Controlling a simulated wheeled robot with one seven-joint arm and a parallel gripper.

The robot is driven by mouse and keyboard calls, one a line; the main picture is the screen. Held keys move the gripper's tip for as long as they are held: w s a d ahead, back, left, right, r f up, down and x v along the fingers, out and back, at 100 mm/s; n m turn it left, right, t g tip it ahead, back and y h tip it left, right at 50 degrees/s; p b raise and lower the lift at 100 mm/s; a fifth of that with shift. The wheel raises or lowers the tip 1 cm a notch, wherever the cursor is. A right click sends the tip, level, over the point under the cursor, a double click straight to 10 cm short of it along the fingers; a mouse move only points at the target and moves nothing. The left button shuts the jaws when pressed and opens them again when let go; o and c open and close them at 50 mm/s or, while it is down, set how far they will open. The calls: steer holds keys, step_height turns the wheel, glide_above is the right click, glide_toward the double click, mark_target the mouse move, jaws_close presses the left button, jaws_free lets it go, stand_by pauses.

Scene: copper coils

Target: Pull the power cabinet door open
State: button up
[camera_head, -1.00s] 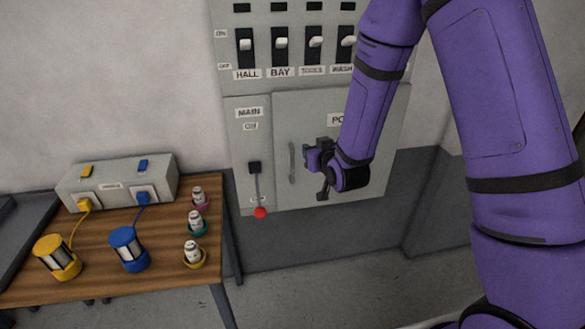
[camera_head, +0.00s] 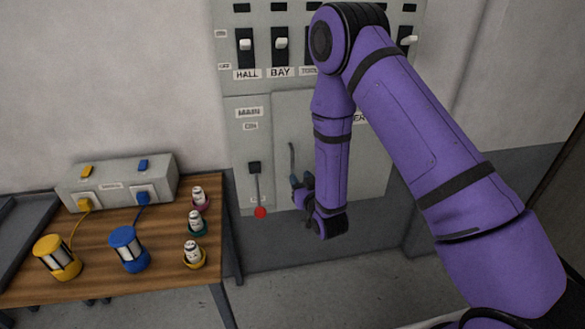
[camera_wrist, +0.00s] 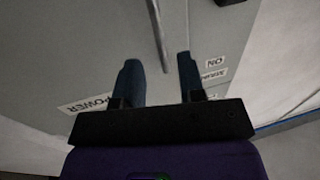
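The power cabinet door (camera_head: 285,115) is a grey panel that looks shut, partly hidden behind my arm. Its thin upright handle (camera_head: 292,158) is near the door's left edge. My gripper (camera_head: 299,186) is at the handle's lower end in the head view. In the wrist view my gripper (camera_wrist: 157,62) is open, with one dark finger on each side of the lower end of the handle (camera_wrist: 158,35). I cannot tell whether the handle is fully between the fingers in depth, and no finger visibly touches it. A POWER label (camera_wrist: 88,103) shows at the wrist view's left.
Left of the door is the MAIN lever (camera_head: 257,188) with a red knob. A row of white switches (camera_head: 281,44) is above. A wooden table (camera_head: 165,225) at left holds a grey box (camera_head: 112,183), yellow and blue coils and several small insulators.

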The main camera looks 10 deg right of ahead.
mark_target(293, 168)
steer(key=w, duration=0.4)
steer(key=w+a, duration=0.1)
steer(key=w, duration=0.1)
steer(key=shift+w+a, duration=0.1)
steer(key=shift+w, duration=0.2)
steer(key=shift+c, duration=0.4)
jaws_close()
